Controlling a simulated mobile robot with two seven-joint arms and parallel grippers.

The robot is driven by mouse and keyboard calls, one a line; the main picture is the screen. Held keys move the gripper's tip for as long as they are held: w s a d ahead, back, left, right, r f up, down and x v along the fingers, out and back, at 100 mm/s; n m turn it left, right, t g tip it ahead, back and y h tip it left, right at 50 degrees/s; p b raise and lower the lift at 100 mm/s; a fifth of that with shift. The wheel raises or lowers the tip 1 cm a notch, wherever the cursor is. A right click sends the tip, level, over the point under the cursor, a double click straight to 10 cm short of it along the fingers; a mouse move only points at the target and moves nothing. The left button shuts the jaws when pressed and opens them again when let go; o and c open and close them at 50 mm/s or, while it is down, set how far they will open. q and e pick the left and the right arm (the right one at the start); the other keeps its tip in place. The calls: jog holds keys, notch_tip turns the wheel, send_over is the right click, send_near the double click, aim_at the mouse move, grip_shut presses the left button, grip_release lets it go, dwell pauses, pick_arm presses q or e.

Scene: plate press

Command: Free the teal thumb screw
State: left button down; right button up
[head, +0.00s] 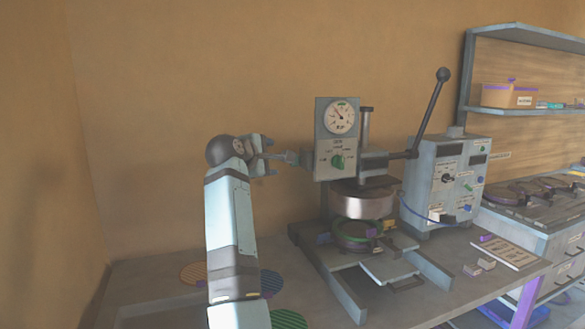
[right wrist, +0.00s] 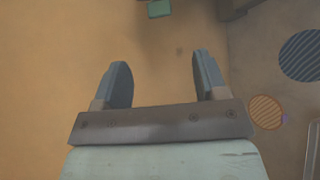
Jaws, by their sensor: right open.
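My left gripper is out of view.
The press has a gauge (head: 340,116), a long lever (head: 429,110) and a round metal platen (head: 362,201). A control box (head: 445,185) stands to its right. Striped discs, one orange (head: 192,272), lie on the bench near my arm. The wall is behind.

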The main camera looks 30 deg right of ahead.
jog(key=x, duration=1.3)
jog(key=shift+d+f+p, duration=0.1)
jog(key=shift+d+p, duration=0.2)
jog(key=c, duration=0.9)
